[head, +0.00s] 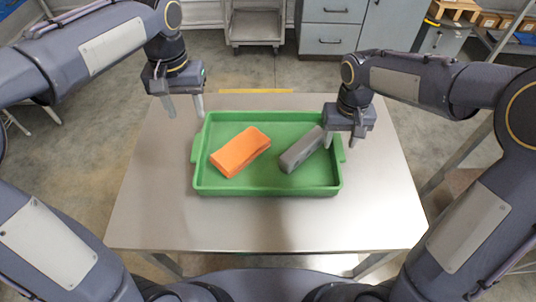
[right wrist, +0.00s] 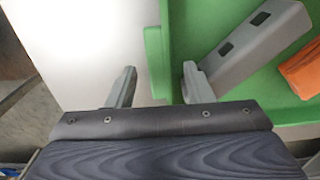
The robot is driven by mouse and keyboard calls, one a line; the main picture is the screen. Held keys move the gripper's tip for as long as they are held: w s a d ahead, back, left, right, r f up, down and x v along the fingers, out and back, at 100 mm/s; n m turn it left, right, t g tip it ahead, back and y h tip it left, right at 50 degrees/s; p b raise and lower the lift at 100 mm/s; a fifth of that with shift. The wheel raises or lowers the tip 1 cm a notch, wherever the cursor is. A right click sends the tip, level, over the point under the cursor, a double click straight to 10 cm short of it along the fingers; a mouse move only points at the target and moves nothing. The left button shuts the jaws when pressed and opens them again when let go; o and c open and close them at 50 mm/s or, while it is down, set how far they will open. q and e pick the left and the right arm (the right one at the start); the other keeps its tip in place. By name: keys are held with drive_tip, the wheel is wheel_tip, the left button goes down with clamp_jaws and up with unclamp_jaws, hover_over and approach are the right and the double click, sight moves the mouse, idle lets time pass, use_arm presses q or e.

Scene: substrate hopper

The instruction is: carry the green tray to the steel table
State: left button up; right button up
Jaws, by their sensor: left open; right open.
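The green tray (head: 265,188) lies flat on a table with a bare steel top (head: 150,215). It holds an orange block (head: 240,152) and a grey block (head: 301,150). My left gripper (head: 185,108) is open and empty, above and beyond the tray's upper left corner. My right gripper (head: 343,140) is open by the tray's right edge and partly hides it. In the right wrist view, the tray's handle (right wrist: 154,60) shows beyond the gap between the open fingers (right wrist: 158,82). I cannot tell how high they are above it.
A grey cabinet (head: 328,38) and a grey cart (head: 256,25) stand on the floor behind the table. A shelf with boxes (head: 487,18) is at the upper right. The tabletop is clear left, right and in front of the tray.

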wheel_tip(320, 180, up, 11)
idle(0.3)
drive_tip(key=shift+f, duration=0.1)
use_arm(q)
drive_tip(key=s+a+r+t+h+p, duration=0.1)
drive_tip(key=s+a+r+p, duration=0.15)
drive_tip(key=s, duration=0.25)
drive_tip(key=s+a+r+t+h+p, duration=0.1)
drive_tip(key=s+a+r+p, duration=0.15)
drive_tip(key=s, duration=0.25)
drive_tip(key=s+d+n+t+h+p, duration=0.1)
drive_tip(key=s+p, duration=0.4)
drive_tip(key=s, duration=0.6)
drive_tip(key=d+t, duration=0.1)
drive_tip(key=t, duration=0.1)
drive_tip(key=shift+r+n+t+h, duration=0.15)
drive_tip(key=shift+n+t+h, duration=0.15)
drive_tip(key=shift+h, duration=0.1)
use_arm(e)
drive_tip(key=s+d+r+t+y, duration=0.1)
drive_tip(key=s+r+t+y, duration=0.1)
drive_tip(key=s, duration=0.8)
drive_tip(key=s+d+r+m+t+y, duration=0.1)
drive_tip(key=s+r+t, duration=0.2)
drive_tip(key=s, duration=0.8)
drive_tip(key=shift+d+r+m+t+y, duration=0.15)
drive_tip(key=shift+d+m+t+y, duration=0.15)
drive_tip(key=shift+d+y, duration=0.1)
